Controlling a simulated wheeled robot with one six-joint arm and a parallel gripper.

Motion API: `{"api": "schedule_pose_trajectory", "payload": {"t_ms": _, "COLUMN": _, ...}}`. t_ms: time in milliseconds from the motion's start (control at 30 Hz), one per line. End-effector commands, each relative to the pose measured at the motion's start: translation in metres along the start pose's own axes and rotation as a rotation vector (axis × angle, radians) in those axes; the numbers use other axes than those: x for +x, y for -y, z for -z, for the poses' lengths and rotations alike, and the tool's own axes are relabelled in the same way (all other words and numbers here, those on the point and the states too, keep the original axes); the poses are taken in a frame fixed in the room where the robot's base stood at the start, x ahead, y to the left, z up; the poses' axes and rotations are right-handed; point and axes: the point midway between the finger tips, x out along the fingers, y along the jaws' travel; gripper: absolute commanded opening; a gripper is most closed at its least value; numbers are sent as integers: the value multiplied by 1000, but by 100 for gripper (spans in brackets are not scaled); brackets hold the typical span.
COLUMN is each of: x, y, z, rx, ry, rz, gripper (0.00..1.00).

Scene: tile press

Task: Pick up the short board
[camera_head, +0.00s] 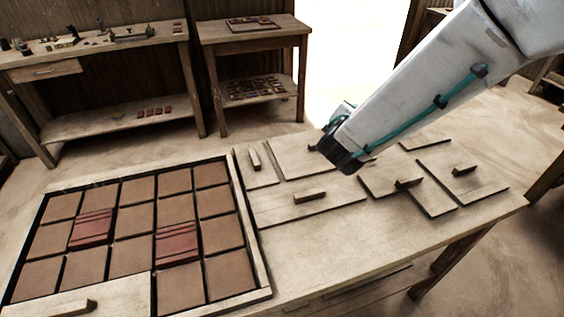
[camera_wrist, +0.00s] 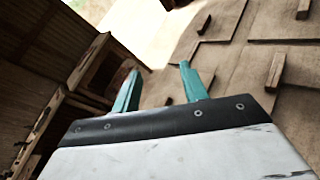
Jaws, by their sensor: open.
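Several flat wooden boards with block handles lie on the table. A small narrow board (camera_head: 262,178) lies at the back left of the group. A longer board (camera_head: 290,212) lies in front of it, and smaller boards (camera_head: 435,200) lie to the right. I cannot tell for sure which is the short board. My gripper (camera_wrist: 160,68) is open and empty, with two teal fingers apart in the wrist view. In the head view my arm's end is above the middle of the boards and hides part of them; the fingertips are not clear there.
A framed tray (camera_head: 255,250) of brown and reddish tiles fills the table's left side, with a handled board (camera_head: 120,295) across its front corner. The table's front middle (camera_head: 350,245) is bare. A workbench (camera_head: 110,45) and a small side table (camera_head: 250,30) stand behind.

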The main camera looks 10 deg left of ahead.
Motion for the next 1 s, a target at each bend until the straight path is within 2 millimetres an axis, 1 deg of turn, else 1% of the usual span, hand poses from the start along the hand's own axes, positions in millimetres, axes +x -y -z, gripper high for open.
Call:
{"api": "schedule_pose_trajectory", "payload": {"t_ms": 33, "x": -4, "y": -30, "z": 47, "rx": -125, "ry": -55, "rz": -117, "gripper": 44}}
{"api": "schedule_pose_trajectory", "payload": {"t_ms": 67, "x": -8, "y": -45, "z": 71, "rx": -192, "ry": -81, "rz": -185, "gripper": 44}}
{"api": "schedule_pose_trajectory", "payload": {"t_ms": 100, "x": -15, "y": -63, "z": 101, "rx": -274, "ry": -115, "rz": -271, "gripper": 44}}
{"api": "schedule_pose_trajectory", "payload": {"t_ms": 167, "x": -28, "y": -84, "z": 144, "rx": -383, "ry": -160, "rz": -387, "gripper": 44}}
{"api": "schedule_pose_trajectory", "payload": {"t_ms": 200, "x": -37, "y": -94, "z": 170, "rx": -444, "ry": -186, "rz": -455, "gripper": 44}}
{"api": "schedule_pose_trajectory", "payload": {"t_ms": 300, "x": -57, "y": -109, "z": 218, "rx": -559, "ry": -235, "rz": -584, "gripper": 44}}
{"api": "schedule_pose_trajectory", "payload": {"t_ms": 333, "x": -62, "y": -111, "z": 228, "rx": -582, "ry": -245, "rz": -611, "gripper": 44}}
{"api": "schedule_pose_trajectory", "payload": {"t_ms": 400, "x": -70, "y": -115, "z": 245, "rx": -622, "ry": -262, "rz": -657, "gripper": 44}}
{"api": "schedule_pose_trajectory", "payload": {"t_ms": 500, "x": -70, "y": -120, "z": 257, "rx": -644, "ry": -270, "rz": -684, "gripper": 44}}
{"api": "schedule_pose_trajectory", "payload": {"t_ms": 767, "x": -49, "y": -136, "z": 271, "rx": -645, "ry": -270, "rz": -684, "gripper": 44}}
{"api": "schedule_pose_trajectory", "payload": {"t_ms": 900, "x": -36, "y": -148, "z": 283, "rx": -645, "ry": -270, "rz": -684, "gripper": 44}}
{"api": "schedule_pose_trajectory", "payload": {"t_ms": 1000, "x": -26, "y": -154, "z": 288, "rx": -644, "ry": -269, "rz": -682, "gripper": 44}}
